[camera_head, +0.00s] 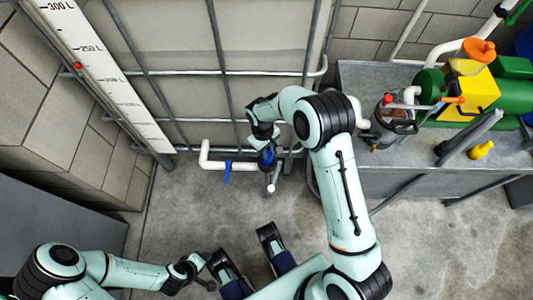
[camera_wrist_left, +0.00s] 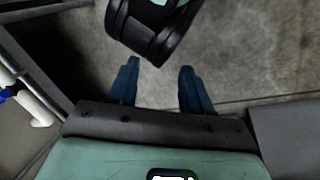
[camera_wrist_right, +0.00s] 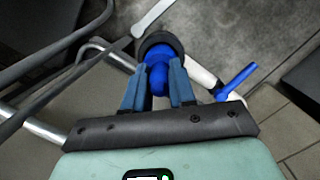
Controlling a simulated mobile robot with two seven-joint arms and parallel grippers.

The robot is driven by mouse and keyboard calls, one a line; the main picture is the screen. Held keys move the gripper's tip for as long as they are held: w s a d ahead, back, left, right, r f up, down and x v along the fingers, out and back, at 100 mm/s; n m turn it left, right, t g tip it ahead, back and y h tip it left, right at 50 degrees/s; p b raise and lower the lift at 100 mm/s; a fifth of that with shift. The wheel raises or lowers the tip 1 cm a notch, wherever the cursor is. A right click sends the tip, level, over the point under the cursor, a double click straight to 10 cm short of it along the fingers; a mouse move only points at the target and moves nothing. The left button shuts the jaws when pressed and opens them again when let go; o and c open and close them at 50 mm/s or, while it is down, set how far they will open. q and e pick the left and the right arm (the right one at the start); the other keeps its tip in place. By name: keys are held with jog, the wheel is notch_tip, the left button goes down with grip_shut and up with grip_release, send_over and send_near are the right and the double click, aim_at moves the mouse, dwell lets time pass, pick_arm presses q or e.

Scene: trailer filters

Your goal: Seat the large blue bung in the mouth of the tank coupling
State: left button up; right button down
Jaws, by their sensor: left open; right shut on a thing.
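The large blue bung (camera_wrist_right: 158,77) is between the fingers of my right gripper (camera_wrist_right: 158,88), which is shut on it. In the right wrist view its far end overlaps a dark round ring (camera_wrist_right: 174,39), which looks like the mouth of the tank coupling. I cannot tell how deep the bung sits in it. In the head view my right gripper (camera_head: 267,148) is low in front of the tank, and the blue bung (camera_head: 267,158) is partly hidden. My left gripper (camera_wrist_left: 158,78) is open and empty, low at the left of my base.
A white pipe (camera_head: 212,163) with a blue valve handle (camera_head: 227,172) stands left of the coupling. The caged tank (camera_head: 185,95) fills the back. A grey bench (camera_head: 425,178) on the right bears a green and yellow pump (camera_head: 480,92). The floor between is clear.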

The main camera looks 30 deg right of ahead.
pick_arm(q)
jog(key=shift+w+a+f, duration=0.25)
jog(key=shift+w+f, duration=0.1)
jog(key=shift+w, duration=0.15)
pick_arm(e)
jog(key=shift+f, duration=1.45)
pick_arm(q)
jog(key=shift+f+b, duration=0.1)
jog(key=shift+b, duration=0.2)
pick_arm(e)
jog(key=shift+f, duration=0.1)
jog(key=shift+f, duration=0.1)
jog(key=c, duration=0.9)
grip_release()
jog(key=shift+c, duration=0.2)
pick_arm(q)
jog(key=shift+w, duration=0.15)
